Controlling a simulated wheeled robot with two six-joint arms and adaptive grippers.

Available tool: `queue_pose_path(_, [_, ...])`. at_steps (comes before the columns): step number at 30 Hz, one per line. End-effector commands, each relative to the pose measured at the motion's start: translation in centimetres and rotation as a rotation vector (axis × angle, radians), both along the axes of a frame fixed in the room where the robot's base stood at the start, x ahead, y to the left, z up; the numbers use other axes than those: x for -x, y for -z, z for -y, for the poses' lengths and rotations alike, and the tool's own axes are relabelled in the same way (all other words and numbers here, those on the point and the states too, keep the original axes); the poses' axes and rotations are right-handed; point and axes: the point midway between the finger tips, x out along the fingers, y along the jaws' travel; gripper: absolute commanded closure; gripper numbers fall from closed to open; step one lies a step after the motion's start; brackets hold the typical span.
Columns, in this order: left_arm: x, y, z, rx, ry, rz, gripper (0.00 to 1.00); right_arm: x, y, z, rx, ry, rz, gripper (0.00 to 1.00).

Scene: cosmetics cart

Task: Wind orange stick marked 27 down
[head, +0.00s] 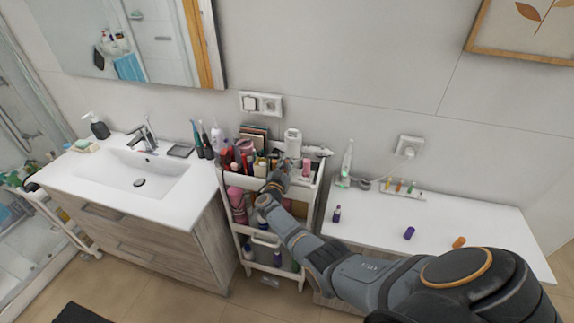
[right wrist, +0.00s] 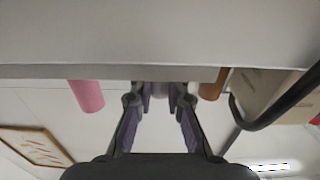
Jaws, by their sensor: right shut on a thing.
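An orange cylinder (head: 459,242) lies on the white counter at the right, apart from the gripper. A small rack (head: 402,190) at the back of the counter holds several coloured sticks, including an orange-looking one (head: 388,183). No mark 27 can be read on any of them. My left gripper is not in view.
A purple cylinder (head: 409,233) lies and a small purple bottle (head: 337,214) stands on the counter (head: 440,215). Bottles and boxes crowd the cart top. In the right wrist view a pink cylinder (right wrist: 86,95) and a brownish one (right wrist: 212,84) flank the fingers.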

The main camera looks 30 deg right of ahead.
Motion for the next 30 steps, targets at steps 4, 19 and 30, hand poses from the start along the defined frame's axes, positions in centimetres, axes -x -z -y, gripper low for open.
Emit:
queue_pose_path(4, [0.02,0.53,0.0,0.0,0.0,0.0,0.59,-0.01,0.18,-0.08,-0.002,0.038,-0.001,1.0])
queue_pose_path(19, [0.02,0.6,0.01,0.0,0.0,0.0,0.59,0.1,0.2,-0.12,-0.003,0.059,-0.005,1.0])
queue_pose_path(30, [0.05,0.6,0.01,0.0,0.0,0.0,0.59,0.07,0.08,-0.07,-0.001,0.059,-0.002,0.75])
